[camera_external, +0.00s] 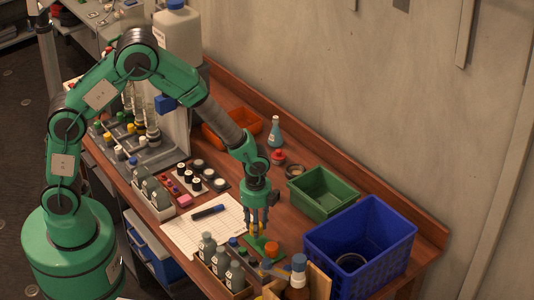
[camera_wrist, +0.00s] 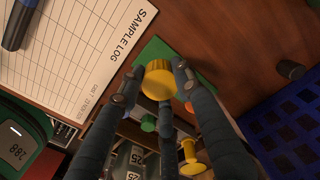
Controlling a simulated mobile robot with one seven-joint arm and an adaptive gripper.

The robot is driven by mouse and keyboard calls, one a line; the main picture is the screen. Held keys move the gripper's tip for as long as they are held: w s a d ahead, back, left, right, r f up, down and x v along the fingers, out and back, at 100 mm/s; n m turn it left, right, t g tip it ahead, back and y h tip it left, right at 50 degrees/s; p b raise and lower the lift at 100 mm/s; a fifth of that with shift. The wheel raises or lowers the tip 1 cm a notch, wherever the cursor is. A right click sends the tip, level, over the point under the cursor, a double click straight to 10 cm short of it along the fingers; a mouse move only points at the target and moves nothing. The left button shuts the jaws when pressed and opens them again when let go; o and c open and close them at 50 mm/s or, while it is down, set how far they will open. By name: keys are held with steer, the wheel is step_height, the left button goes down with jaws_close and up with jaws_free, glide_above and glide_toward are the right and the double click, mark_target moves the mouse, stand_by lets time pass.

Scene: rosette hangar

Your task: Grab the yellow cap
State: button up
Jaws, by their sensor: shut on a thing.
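The yellow cap (camera_wrist: 159,77) is round with a ridged edge. In the wrist view it sits between the fingertips of my gripper (camera_wrist: 155,88), which is shut on it. A flat green piece (camera_wrist: 150,52) lies beneath and behind the cap. In the outside view my gripper (camera_external: 262,222) points straight down over the front part of the bench, just above the green piece (camera_external: 262,246). The cap is too small and too covered by the fingers to make out clearly there. I cannot tell whether it touches the green piece.
A rack of grey bottles (camera_external: 220,262) stands close in front of my gripper, with an orange cap (camera_external: 271,249) and a brown bottle (camera_external: 298,278) nearby. A blue crate (camera_external: 335,262) and a green bin (camera_external: 322,207) are to the right. A sample log sheet (camera_external: 185,237) lies left.

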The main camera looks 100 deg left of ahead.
step_height(320, 180, up, 7)
steer(key=shift+f+p, duration=0.1)
steer(key=shift+p, duration=0.3)
